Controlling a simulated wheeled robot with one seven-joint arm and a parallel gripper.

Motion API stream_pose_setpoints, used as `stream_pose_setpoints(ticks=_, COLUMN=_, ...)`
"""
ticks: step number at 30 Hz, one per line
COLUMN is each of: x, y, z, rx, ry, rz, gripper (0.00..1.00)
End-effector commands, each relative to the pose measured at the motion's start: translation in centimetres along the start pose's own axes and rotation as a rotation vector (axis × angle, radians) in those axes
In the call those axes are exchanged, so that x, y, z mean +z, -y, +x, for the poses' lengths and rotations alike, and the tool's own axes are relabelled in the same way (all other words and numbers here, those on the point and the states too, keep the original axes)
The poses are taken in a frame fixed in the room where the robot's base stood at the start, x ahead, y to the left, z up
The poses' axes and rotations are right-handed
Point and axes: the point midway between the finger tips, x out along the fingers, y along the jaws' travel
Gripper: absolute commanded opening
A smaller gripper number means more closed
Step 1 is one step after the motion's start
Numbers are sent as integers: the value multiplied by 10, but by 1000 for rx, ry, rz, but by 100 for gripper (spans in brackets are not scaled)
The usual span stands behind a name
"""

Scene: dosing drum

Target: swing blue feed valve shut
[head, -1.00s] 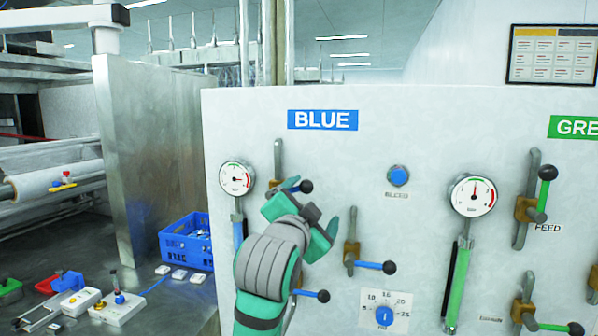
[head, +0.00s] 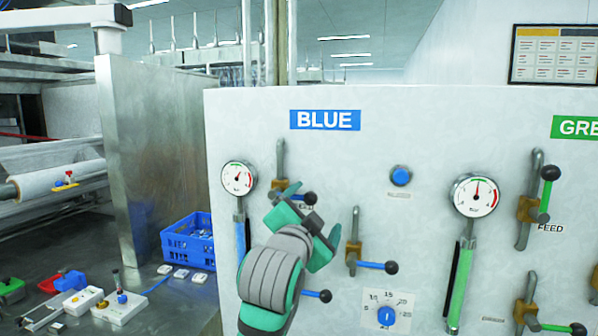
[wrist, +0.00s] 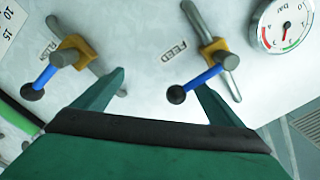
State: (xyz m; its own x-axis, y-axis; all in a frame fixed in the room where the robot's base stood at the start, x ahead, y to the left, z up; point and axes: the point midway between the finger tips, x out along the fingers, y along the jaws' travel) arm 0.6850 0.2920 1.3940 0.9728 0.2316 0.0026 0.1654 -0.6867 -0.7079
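The blue feed valve (wrist: 222,66) is in the wrist view, beside the FEED label (wrist: 173,51). Its blue lever lies about crosswise to its grey pipe and ends in a black knob (wrist: 177,94). My gripper (head: 306,222) is open in front of the panel. In the wrist view its two fingers (wrist: 160,82) stand apart, with the knob between them, nearer the right finger. I cannot tell whether they touch.
A second blue-levered valve (head: 353,248) sits lower right of the feed valve, and another black knob (head: 324,296) shows below my gripper. A blue button (head: 401,176), a dial (head: 387,316) and a gauge (head: 239,177) are on the panel. Green-side valves stand at right.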

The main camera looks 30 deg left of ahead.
Motion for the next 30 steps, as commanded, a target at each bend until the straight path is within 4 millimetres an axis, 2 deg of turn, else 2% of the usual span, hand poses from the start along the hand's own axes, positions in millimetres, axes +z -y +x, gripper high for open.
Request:
stream_pose_setpoints(ticks=8, x=2, y=0, z=1, rx=3, ry=5, rz=-2, gripper=88)
stream_pose_setpoints(ticks=16, x=3, y=12, z=0, rx=1, ry=5, rz=-2, gripper=88)
stream_pose_setpoints(ticks=25, x=3, y=16, z=0, rx=-1, ry=6, rz=-1, gripper=88)
stream_pose_setpoints(ticks=30, x=4, y=17, z=-10, rx=-4, ry=7, rz=-1, gripper=88)
